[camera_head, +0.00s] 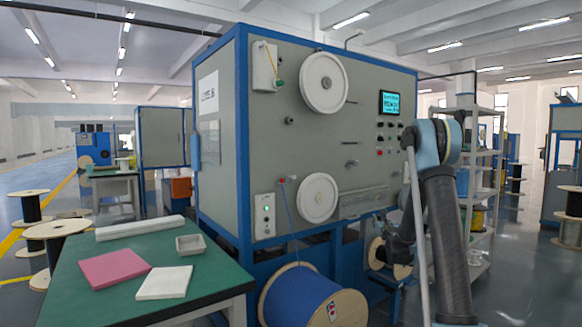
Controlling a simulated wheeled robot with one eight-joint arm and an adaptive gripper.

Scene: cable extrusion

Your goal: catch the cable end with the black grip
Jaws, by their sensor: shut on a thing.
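A blue cable (288,210) runs from a small red piece (282,180) on the machine's front down towards a large wooden-flanged spool of blue cable (305,291) on the floor. Whether the red piece is the cable's end is too small to tell. My gripper (388,229) shows only partly, as a dark shape left of my arm, in front of the machine's lower right. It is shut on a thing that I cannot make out. It is apart from the blue cable in the picture, to its right. I cannot pick out a separate black grip.
The grey machine (350,135) with a blue frame carries two white wheels (325,82) and a screen (389,102). A green table (75,262) at left holds a pink pad, white items and a small tray. A smaller spool (378,252) and a grey shelf (483,170) stand at right.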

